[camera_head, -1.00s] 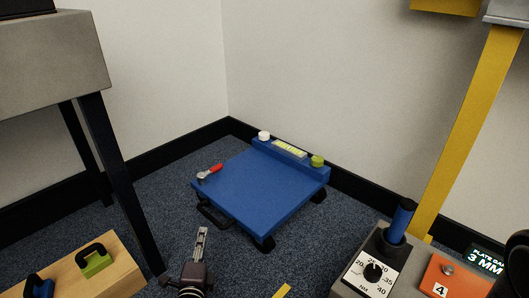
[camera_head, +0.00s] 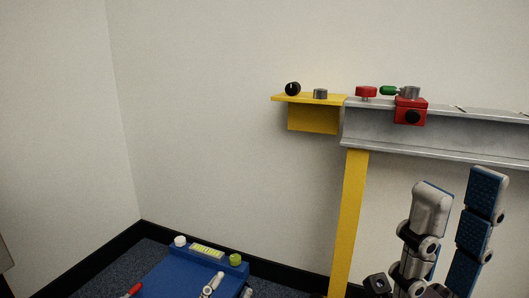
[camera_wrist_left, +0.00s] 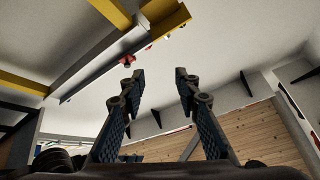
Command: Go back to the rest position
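My right gripper (camera_head: 461,182) stands upright at the lower right of the head view. Its blue-padded fingers are apart and empty, in front of the wall below the grey beam. The rest of both arms is mostly hidden.
A grey beam (camera_head: 450,136) on a yellow post (camera_head: 349,220) carries a red clamp (camera_head: 410,110), a red knob (camera_head: 366,91) and a yellow bracket (camera_head: 313,116). The blue cart (camera_head: 165,280) stands low by the corner. The wall between is clear.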

